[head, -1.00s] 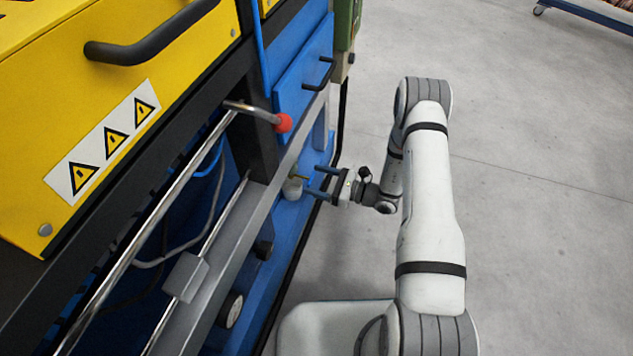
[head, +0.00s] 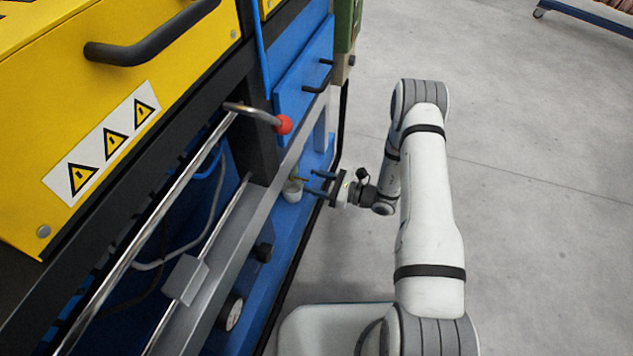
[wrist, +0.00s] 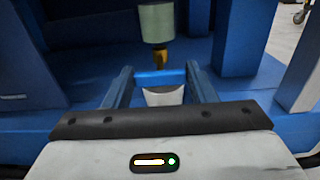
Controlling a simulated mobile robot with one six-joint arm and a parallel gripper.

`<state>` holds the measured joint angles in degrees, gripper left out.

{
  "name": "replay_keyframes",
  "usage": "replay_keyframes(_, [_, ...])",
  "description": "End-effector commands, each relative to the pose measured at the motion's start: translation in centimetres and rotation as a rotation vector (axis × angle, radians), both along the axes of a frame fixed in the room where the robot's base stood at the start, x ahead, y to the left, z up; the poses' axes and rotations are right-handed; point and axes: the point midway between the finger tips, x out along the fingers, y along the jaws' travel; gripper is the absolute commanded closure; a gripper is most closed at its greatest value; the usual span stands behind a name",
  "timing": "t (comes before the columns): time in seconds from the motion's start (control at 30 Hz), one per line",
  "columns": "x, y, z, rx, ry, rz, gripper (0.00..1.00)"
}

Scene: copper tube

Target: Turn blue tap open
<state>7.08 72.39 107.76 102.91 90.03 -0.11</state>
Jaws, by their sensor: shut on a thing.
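The blue tap handle (wrist: 160,78) lies crosswise between my two fingers in the wrist view. A brass fitting (wrist: 159,57) and a pale cylinder (wrist: 156,22) are just beyond it. In the head view, my gripper (head: 309,181) reaches left to the low tap on the machine. Its fingers are shut on the handle's two ends. The pale cylinder (head: 292,190) stands beside the fingertips. The handle itself is too small to make out there.
The blue and yellow machine fills the left side. A lever with a red knob (head: 283,124) juts out above the tap. Blue posts (wrist: 246,38) flank the tap. Open grey floor (head: 540,220) lies to the right.

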Motion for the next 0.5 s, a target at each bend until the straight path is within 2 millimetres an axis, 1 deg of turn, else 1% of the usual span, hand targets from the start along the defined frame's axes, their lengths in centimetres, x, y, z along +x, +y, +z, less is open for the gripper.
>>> replay_keyframes(0.27, [0.0,0.03,0.07,0.019,0.054,0.001,0.72])
replay_keyframes(0.5, [0.05,0.02,0.12,0.074,0.204,0.002,0.72])
